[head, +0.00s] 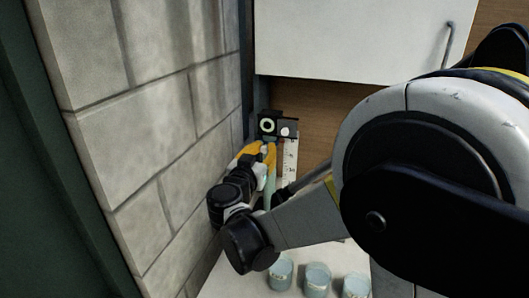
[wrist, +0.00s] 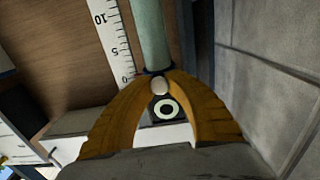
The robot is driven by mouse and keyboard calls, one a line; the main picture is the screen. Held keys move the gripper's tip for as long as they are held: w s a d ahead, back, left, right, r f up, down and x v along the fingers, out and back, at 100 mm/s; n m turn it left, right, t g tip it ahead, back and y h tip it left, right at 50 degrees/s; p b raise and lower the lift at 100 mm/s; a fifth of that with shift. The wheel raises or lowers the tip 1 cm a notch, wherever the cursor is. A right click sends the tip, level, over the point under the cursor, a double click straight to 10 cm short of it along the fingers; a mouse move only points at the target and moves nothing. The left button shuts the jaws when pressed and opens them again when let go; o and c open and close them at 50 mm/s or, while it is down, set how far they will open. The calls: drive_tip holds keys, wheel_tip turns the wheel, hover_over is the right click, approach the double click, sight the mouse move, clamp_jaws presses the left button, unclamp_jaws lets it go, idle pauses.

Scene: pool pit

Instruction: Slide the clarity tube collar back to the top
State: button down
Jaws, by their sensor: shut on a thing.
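The clarity tube, a pale green upright tube (head: 270,190), stands by the wall and also shows in the wrist view (wrist: 151,35). My gripper (wrist: 158,76) has orange fingers closed around the tube at the dark collar (wrist: 155,71), near the tube's ringed end. The fingers hide much of the collar. A pale round knob (wrist: 160,87) shows between them. In the head view my gripper (head: 262,151) is just below a black block with a pale ring (head: 268,126). The ring also shows beyond the fingers in the wrist view (wrist: 167,109).
A white scale (head: 290,160) runs beside the tube; its 0 end lies near my fingers in the wrist view (wrist: 118,60). A block wall (head: 165,150) stands close on the left. A white cabinet (head: 355,40) hangs above. Several pale blue cups (head: 317,280) stand below.

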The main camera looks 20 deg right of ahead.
drive_tip(key=shift+r, duration=0.55)
drive_tip(key=shift+w+f, duration=0.1)
drive_tip(key=shift+w, duration=0.05)
drive_tip(key=c, duration=1.5)
unclamp_jaws()
drive_tip(key=shift+o, duration=1.1)
drive_tip(key=shift+s+a, duration=0.15)
drive_tip(key=shift+s, duration=0.2)
drive_tip(key=shift+w, duration=0.15)
drive_tip(key=v, duration=1.2)
